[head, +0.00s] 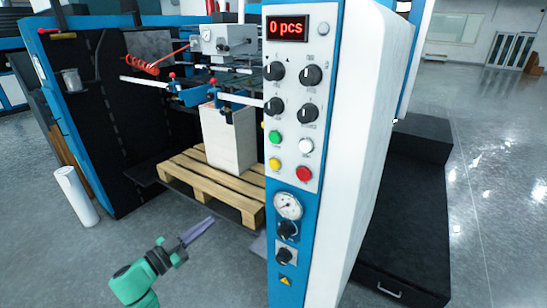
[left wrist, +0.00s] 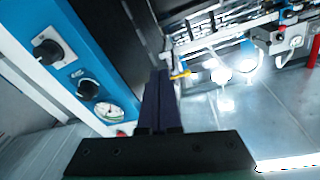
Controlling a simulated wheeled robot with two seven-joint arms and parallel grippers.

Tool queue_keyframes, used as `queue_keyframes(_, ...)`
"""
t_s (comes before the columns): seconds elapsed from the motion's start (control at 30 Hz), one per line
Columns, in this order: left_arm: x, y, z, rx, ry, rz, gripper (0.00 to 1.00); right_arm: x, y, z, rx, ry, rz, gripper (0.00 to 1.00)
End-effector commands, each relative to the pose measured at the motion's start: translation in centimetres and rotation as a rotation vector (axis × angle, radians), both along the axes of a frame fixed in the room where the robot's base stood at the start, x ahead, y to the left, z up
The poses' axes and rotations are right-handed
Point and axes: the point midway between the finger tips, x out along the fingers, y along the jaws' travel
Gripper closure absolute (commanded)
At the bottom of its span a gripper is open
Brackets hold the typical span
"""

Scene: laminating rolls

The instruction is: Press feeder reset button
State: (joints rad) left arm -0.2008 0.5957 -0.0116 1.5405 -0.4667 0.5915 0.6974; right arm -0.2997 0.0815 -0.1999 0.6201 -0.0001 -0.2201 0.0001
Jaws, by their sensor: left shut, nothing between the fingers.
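The control panel (head: 296,100) stands upright on the blue and white machine column. It carries a green button (head: 275,137), a white button (head: 306,146), a yellow button (head: 274,164) and a red button (head: 303,173). Their labels are too small to read, so I cannot tell which is the feeder reset button. A red display above reads "0 pcs". My left gripper (head: 212,221) is shut and empty, low and left of the panel, apart from it. In the left wrist view its fingers (left wrist: 160,77) are together. My right gripper is out of view.
Black knobs (head: 274,71) and a gauge (head: 288,206) share the column; the gauge also shows in the left wrist view (left wrist: 109,112). A wooden pallet (head: 203,182) holds a paper stack (head: 226,138). A white roll (head: 75,196) stands at left. Floor around my left gripper is clear.

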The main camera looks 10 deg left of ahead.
Motion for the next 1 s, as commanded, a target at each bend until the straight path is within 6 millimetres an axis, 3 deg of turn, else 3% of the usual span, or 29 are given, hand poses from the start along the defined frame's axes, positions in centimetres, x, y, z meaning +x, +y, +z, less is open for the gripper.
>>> queue_keyframes(0.03,-0.3,-1.3,3.6,0.011,-0.052,-0.065,1.0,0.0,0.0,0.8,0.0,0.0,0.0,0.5)
queue_keyframes(0.2,-3.6,-7.0,13.4,0.064,-0.201,-0.331,1.0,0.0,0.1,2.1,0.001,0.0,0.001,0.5)
queue_keyframes(0.33,-7.1,-10.7,18.0,0.122,-0.264,-0.514,1.0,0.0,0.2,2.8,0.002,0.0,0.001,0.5)
queue_keyframes(0.53,-9.6,-12.9,20.0,0.164,-0.289,-0.628,1.0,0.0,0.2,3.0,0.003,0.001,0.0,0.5)
queue_keyframes(0.83,-9.4,-12.9,19.9,0.163,-0.289,-0.626,1.0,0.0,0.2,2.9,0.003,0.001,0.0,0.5)
queue_keyframes(1.0,-8.2,-13.3,19.9,0.161,-0.291,-0.623,1.0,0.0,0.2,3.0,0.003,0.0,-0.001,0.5)
